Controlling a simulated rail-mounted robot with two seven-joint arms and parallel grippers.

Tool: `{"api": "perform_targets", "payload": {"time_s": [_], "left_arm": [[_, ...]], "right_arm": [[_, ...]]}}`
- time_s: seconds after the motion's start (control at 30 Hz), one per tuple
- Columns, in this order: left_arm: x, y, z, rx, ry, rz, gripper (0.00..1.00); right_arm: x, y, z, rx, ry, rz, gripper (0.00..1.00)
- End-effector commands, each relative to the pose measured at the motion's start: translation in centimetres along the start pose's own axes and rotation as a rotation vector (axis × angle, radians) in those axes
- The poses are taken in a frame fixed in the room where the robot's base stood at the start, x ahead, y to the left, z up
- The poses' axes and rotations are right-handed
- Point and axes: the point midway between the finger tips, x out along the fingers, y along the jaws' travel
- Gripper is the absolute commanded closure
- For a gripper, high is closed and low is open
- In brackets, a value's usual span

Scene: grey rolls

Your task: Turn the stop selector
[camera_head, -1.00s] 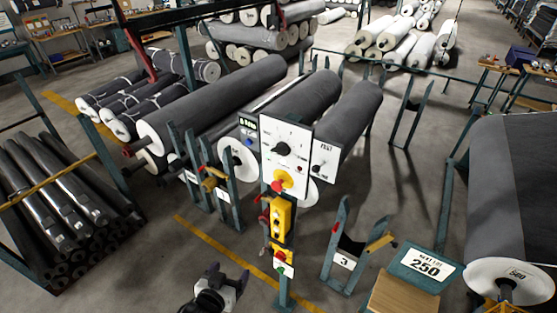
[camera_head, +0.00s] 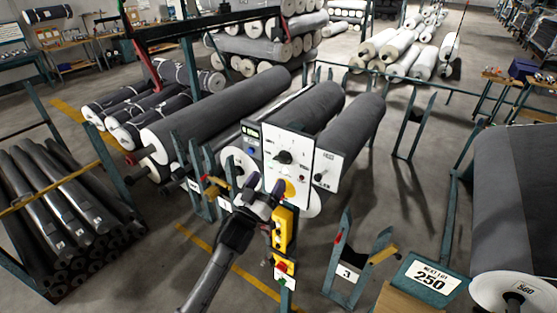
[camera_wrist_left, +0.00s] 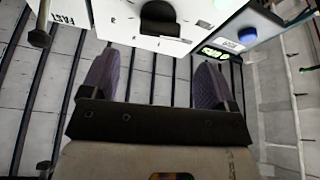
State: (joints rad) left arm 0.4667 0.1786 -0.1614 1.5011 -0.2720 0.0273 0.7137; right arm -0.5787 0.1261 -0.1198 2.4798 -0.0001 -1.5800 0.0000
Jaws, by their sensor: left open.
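The control panel (camera_head: 302,142) is a white upright plate on a post. A black selector knob (camera_head: 285,157) sits at the middle of its dial. In the left wrist view, a black knob (camera_wrist_left: 160,22) shows on the white panel at the top, beyond the fingertips. My left gripper (camera_head: 264,192) is open, just below the knob and in front of the panel's lower part, apart from the knob. In the wrist view, nothing is between its purple-grey fingers (camera_wrist_left: 155,82). My right gripper is not in view.
A smaller white panel (camera_head: 328,168) with its own knob adjoins on the right. A yellow button box (camera_head: 286,228) hangs below on the post. Large grey rolls (camera_head: 215,115) lie behind. A stand marked 3 (camera_head: 347,273) and a "250" sign (camera_head: 430,280) stand at the front right.

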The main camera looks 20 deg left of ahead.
Motion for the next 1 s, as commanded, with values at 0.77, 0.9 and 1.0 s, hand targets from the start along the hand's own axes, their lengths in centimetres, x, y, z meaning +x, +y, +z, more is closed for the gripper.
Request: {"api": "perform_targets", "payload": {"time_s": [0.77, 0.9, 1.0], "left_arm": [[7.0, 0.0, 0.1, 0.0, -0.001, 0.0, 0.19], [7.0, 0.0, 0.1, 0.0, -0.001, 0.0, 0.19], [7.0, 0.0, 0.1, 0.0, -0.001, 0.0, 0.23]], "right_arm": [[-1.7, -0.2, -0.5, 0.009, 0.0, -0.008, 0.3], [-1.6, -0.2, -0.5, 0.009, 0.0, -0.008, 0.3], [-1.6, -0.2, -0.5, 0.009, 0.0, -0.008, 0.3]]}}
